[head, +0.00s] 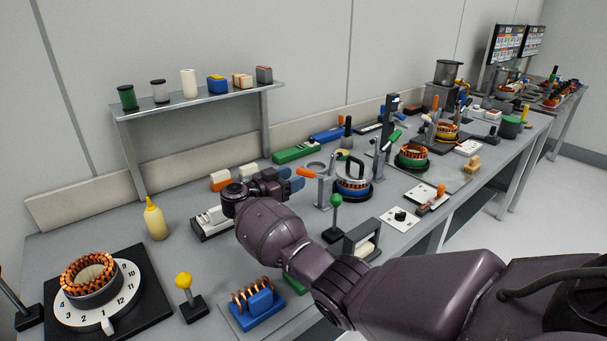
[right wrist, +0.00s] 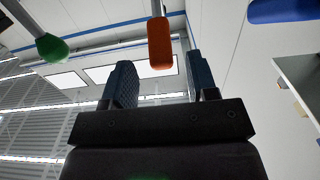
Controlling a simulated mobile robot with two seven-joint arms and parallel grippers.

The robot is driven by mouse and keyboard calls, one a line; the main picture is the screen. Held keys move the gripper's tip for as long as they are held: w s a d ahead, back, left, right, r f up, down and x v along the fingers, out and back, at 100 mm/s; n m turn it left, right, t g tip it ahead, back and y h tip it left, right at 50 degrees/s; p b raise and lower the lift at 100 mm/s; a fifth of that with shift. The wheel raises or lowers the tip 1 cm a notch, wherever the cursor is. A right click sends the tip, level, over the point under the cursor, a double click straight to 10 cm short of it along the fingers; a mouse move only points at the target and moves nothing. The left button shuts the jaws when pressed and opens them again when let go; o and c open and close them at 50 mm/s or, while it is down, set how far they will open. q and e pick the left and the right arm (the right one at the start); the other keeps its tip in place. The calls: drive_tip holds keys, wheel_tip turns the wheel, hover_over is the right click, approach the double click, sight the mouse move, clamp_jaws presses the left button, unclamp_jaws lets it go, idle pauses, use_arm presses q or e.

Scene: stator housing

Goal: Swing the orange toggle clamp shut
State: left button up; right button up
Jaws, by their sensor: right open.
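The orange clamp handle (head: 306,172) sticks out to the left from a grey clamp post (head: 324,189), nearly level. The post stands at the left of a blue-ringed stator (head: 353,187) with copper windings. My right gripper (head: 297,179) is open and empty, with its blue fingers pointing at the handle's free end. In the right wrist view the orange handle (right wrist: 160,43) shows between the two fingers (right wrist: 162,88), near their tips. I see no contact, and cannot tell how deep the handle sits. My left gripper is out of view.
A green-knobbed lever (head: 336,201) stands close to the right of my wrist. A yellow-knobbed lever (head: 184,281), a blue coil fixture (head: 260,304) and a yellow bottle (head: 155,219) are nearer. Another stator station (head: 412,157) stands farther back.

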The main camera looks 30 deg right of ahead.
sight(304, 173)
drive_tip(key=shift+w+d, duration=0.2)
drive_tip(key=shift+d, duration=2.1)
drive_tip(key=shift+c, duration=0.4)
clamp_jaws()
